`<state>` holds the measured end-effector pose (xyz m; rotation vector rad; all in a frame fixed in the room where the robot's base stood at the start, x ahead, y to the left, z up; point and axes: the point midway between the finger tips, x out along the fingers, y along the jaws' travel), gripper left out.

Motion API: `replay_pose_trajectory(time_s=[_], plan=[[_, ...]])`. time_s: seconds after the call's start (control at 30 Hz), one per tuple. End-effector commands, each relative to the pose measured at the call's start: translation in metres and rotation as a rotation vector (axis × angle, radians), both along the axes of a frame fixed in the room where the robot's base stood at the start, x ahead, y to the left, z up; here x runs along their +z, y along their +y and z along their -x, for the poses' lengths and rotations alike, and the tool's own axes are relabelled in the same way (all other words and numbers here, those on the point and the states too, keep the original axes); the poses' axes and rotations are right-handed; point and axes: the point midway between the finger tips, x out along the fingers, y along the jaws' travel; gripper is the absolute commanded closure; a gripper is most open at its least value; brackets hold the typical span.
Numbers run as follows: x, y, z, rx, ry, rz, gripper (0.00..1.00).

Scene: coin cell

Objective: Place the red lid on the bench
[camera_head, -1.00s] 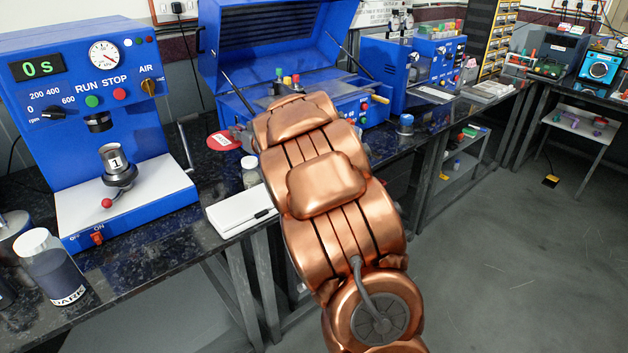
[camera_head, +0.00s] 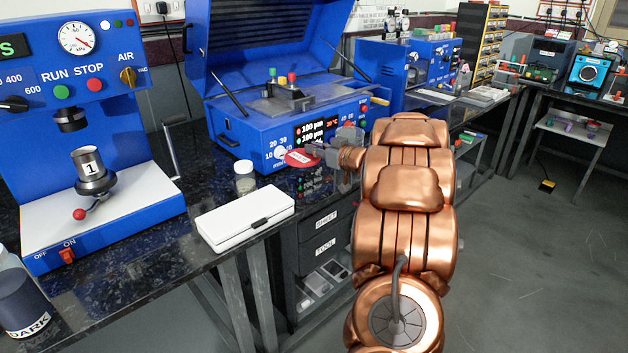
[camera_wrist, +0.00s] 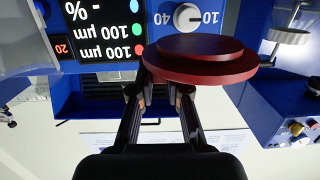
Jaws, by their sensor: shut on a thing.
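The red lid (camera_head: 301,158) is a round disc with a pale label on its top. In the head view it is held out over the dark bench (camera_head: 270,196), in front of the blue coating machine. In the wrist view the lid (camera_wrist: 200,58) shows from its underside edge with a stepped rim. My gripper (camera_wrist: 160,95) is shut on the lid; its two dark fingers reach up to it. In the head view my gripper (camera_head: 322,153) is small and partly hidden by my copper arm. I cannot tell the gap between lid and bench.
A small jar (camera_head: 245,177) and a white case (camera_head: 246,217) stand left of the lid. The blue coating machine (camera_head: 262,130) with its raised cover stands behind. A blue press (camera_head: 90,130) stands at left. Drawers (camera_head: 318,222) sit under the bench edge.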

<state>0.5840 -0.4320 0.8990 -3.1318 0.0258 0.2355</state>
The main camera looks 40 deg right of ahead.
Motion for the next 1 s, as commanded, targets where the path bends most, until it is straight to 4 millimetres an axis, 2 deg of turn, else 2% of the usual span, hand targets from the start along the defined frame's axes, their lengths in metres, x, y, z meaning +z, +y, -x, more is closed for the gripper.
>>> replay_pose_trajectory(time_s=[0.03, 0.2, 0.47, 0.7, 1.0], plan=[[-0.014, -0.001, 0.001, -0.003, 0.002, -0.007, 1.00], [-0.038, -0.003, 0.003, -0.008, 0.001, -0.007, 1.00], [-0.054, -0.003, 0.002, -0.007, 0.000, -0.003, 1.00], [-0.083, -0.002, 0.001, -0.006, 0.002, -0.004, 1.00], [-0.083, -0.001, 0.001, -0.004, 0.001, -0.001, 1.00]])
